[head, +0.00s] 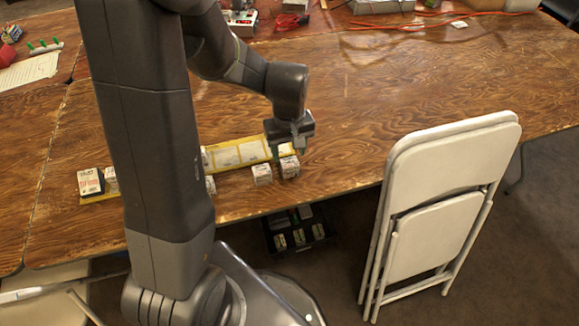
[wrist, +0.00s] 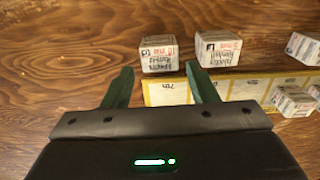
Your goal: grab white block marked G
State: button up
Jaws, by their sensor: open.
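Several small white blocks with printed labels lie on the table; I cannot read a G on any of them. In the wrist view one white block (wrist: 159,53) lies just ahead of my gripper (wrist: 159,69), in line with the gap between its green fingers. A second white block (wrist: 218,50) is beside it, ahead of the right finger. In the head view my gripper (head: 287,150) is low over the right end of the yellow strip, by the rightmost white block (head: 289,166). Another white block (head: 262,174) is to its left. My gripper is open and empty.
The yellow strip (head: 226,157) with white squares lies along the table (head: 360,90). A black-and-white box (head: 90,182) sits at its left end. A white folding chair (head: 440,190) stands at the right. A dark bin (head: 298,228) is below the table edge.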

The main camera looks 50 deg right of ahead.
aim_at(289, 162)
jog(key=shift+s+f, duration=0.1)
jog(key=shift+f, duration=2.65)
jog(key=c, duration=0.7)
jog(key=shift+c, duration=0.2)
jog(key=shift+r, duration=0.15)
